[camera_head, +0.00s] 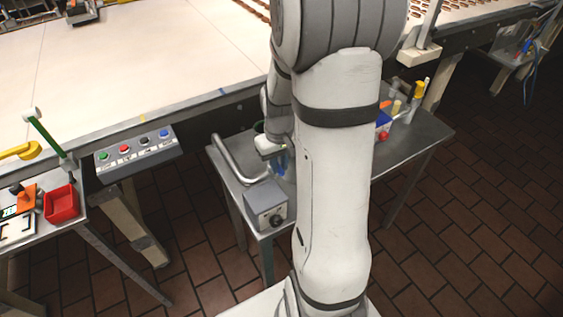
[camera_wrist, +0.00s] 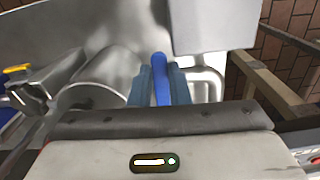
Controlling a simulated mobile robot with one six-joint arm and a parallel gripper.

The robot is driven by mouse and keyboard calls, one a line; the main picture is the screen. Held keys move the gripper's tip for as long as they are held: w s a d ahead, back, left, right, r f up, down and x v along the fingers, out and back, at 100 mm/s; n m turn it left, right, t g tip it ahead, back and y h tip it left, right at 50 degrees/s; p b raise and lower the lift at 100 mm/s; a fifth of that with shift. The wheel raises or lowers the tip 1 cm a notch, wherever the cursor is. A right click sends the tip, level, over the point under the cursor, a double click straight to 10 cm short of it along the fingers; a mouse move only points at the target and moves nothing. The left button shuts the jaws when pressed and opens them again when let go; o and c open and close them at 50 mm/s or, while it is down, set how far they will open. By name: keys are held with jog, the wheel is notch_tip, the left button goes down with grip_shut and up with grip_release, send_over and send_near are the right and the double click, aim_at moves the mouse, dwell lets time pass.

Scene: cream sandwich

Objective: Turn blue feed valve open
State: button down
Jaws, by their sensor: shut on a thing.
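The blue feed valve's handle (camera_wrist: 160,88) is a rounded blue bar that runs upright in the middle of the wrist view. My gripper (camera_wrist: 161,78) is shut on it, with one blue-grey finger on each side. In the head view my gripper (camera_head: 276,160) reaches down over the small metal table, partly behind my own arm. The valve's handle cannot be told apart from the blue fingers there. The valve's body and the pipe under the handle are hidden, so I cannot tell how far it is turned.
A bent metal pipe (camera_head: 228,160) and a grey box with a dark knob (camera_head: 266,207) stand close to my gripper on the metal table (camera_head: 437,132). A button panel (camera_head: 137,152) hangs on the conveyor's edge at left. A red bin (camera_head: 61,204) sits on the left bench.

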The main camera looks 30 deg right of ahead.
jog(key=w+a+m+b, duration=0.3)
jog(key=w+a+m, duration=0.1)
jog(key=m, duration=1.2)
jog(key=shift+w+a, duration=0.3)
jog(key=shift+a, duration=0.05)
jog(key=shift+m, duration=0.3)
jog(key=c, duration=1.4)
grip_release()
jog(key=shift+o, duration=0.2)
jog(key=shift+r, duration=0.15)
